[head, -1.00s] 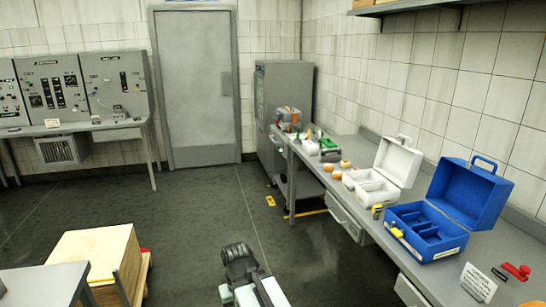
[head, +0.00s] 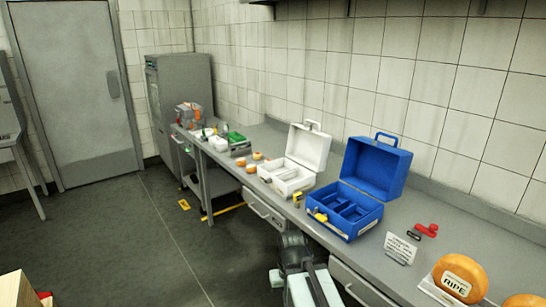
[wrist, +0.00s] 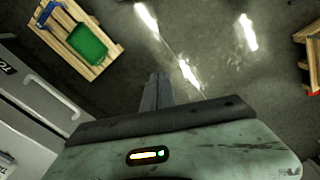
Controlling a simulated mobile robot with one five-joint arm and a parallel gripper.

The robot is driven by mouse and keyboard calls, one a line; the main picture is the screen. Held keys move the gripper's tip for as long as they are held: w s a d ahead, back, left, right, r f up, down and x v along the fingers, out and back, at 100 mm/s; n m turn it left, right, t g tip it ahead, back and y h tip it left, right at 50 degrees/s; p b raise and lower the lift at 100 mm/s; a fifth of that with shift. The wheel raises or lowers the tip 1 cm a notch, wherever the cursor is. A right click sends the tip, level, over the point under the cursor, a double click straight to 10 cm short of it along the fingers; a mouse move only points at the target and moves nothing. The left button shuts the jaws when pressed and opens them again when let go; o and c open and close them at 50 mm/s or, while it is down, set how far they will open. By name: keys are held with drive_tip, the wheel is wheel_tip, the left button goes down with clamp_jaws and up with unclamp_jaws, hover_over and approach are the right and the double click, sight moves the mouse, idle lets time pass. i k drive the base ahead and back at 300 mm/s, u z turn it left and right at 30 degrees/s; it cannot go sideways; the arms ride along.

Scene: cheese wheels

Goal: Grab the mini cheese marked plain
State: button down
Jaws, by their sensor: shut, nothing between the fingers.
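Several small orange and yellow rounds, perhaps the mini cheeses, sit on the long bench left of the white case; one small round (head: 257,156) is at the back and another (head: 240,168) nearer the front edge. No label on them is readable, so I cannot tell which is plain. A large orange cheese wheel (head: 460,270) marked RIPE stands at the near right. My gripper (wrist: 157,90) is shut and empty in the wrist view, over the floor. In the head view my arm is low in front of the bench, apart from the rounds.
An open white case (head: 285,178) and an open blue case (head: 345,215) stand on the bench (head: 440,235). A sign card (head: 400,249) and red object (head: 427,230) are to their right. The floor (head: 120,230) to the left is clear. The wrist view shows a pallet (wrist: 75,40).

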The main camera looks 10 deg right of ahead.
sight(257, 156)
drive_tip(key=u, duration=0.35)
drive_tip(key=i, duration=3.1)
drive_tip(key=u, duration=1.65)
drive_tip(key=i, duration=0.5)
drive_tip(key=z, duration=0.15)
